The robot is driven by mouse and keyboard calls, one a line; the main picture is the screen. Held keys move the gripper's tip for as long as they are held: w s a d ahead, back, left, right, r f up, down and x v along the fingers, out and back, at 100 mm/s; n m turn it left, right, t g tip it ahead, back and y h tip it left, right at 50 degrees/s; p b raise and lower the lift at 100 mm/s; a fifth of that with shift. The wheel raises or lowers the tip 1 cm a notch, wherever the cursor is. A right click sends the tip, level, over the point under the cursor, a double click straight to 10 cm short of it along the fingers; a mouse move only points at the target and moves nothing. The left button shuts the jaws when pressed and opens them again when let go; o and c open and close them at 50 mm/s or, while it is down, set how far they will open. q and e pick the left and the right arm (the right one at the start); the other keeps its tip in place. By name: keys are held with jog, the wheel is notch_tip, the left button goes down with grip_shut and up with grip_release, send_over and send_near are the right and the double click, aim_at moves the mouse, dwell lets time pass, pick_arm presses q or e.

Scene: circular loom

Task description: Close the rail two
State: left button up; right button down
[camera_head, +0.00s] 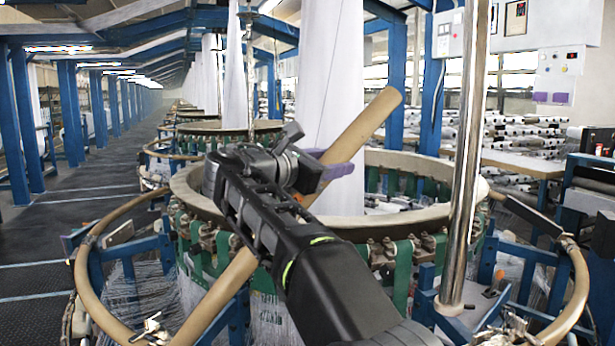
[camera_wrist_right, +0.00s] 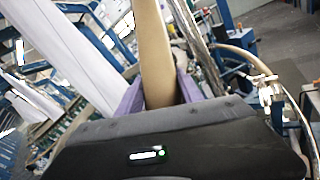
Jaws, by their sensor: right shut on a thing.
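A tan rail (camera_head: 362,128) slants across the head view, from an upper free end at the right down to the lower left. It stands raised in front of the round loom (camera_head: 425,220). My right gripper (camera_head: 325,172) is shut on this rail; its purple fingers lie on both sides of it. The right wrist view shows the rail (camera_wrist_right: 153,62) running away between the two purple fingers (camera_wrist_right: 158,98). My gripper and arm hide part of the rail's middle in the head view. My left gripper is in neither view.
Another curved tan rail (camera_head: 88,240) bows out at the left, and one (camera_head: 575,290) at the lower right. A shiny upright pole (camera_head: 466,150) stands right of my arm. White fabric (camera_head: 332,80) hangs above the loom. The aisle floor (camera_head: 85,215) at left is clear.

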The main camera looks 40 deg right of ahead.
jog(key=s+d+f+m+b, duration=0.2)
jog(key=s+d+f+b, duration=0.2)
jog(key=b, duration=1)
jog(key=s+d+f+m+y+b, duration=0.1)
jog(key=s+d+f+m+b, duration=0.1)
jog(key=s+f+b, duration=0.9)
jog(key=shift+d+f+t+y+b, duration=0.3)
jog(key=shift+d+f+b, duration=0.6)
jog(key=shift+f+b, duration=0.8)
jog(key=shift+f+p, duration=0.2)
jog(key=shift+p, duration=0.15)
jog(key=c, duration=0.8)
grip_release()
jog(key=shift+o, duration=0.2)
